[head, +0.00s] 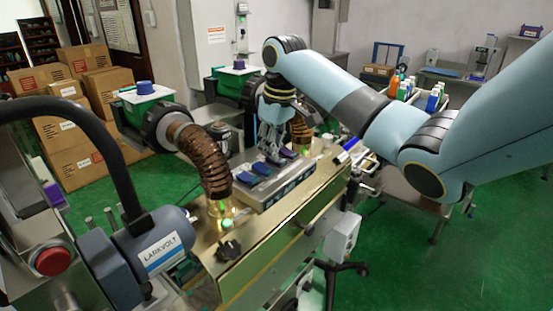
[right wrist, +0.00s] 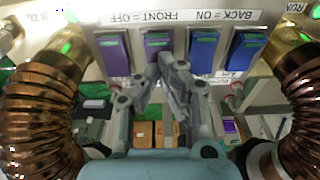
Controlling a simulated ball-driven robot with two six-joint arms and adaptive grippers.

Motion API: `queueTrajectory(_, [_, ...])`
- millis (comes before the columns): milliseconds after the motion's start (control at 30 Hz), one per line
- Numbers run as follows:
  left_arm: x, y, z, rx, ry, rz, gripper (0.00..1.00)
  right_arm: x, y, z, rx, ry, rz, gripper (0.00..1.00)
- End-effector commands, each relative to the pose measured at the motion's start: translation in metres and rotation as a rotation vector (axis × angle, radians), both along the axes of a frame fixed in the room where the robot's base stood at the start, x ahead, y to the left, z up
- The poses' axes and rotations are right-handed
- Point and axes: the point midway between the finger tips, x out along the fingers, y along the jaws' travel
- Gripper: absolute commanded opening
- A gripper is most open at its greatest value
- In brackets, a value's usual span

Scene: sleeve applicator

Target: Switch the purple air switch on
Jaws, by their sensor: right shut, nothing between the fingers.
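The purple air switch (right wrist: 157,42) is a rocker on a pale switch box (head: 285,186), in a row with blue and violet rockers. In the right wrist view it stands second from the left, with a green mark at one end. My right gripper (right wrist: 166,62) is shut and empty, its fingertips close to the near edge of the purple rocker. I cannot tell whether they touch it. In the head view the right gripper (head: 274,156) comes down over the row and hides part of it. My left gripper is not in view.
Neighbouring rockers are a violet one (right wrist: 115,52), a blue one (right wrist: 203,48) and an indigo one (right wrist: 245,52). An upside-down label (right wrist: 180,16) reads BACK = ON, FRONT = OFF. Copper-coloured corrugated hoses (head: 205,160) flank the box. A red button (head: 52,261) sits at lower left.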

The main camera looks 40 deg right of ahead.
Motion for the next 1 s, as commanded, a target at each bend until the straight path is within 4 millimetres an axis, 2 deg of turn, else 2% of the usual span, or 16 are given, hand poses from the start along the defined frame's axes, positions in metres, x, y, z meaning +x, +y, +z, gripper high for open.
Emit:
queueTrajectory(233, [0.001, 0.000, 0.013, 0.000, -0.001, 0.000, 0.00, 0.000, -0.001, 0.024, -0.001, 0.000, -0.001, 0.00])
queueTrajectory(700, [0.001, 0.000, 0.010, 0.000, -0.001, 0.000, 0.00, 0.001, -0.001, 0.063, -0.002, -0.002, -0.001, 0.00])
queueTrajectory(1000, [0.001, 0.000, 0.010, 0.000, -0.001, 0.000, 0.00, 0.000, 0.000, 0.068, -0.001, 0.000, 0.000, 0.00])
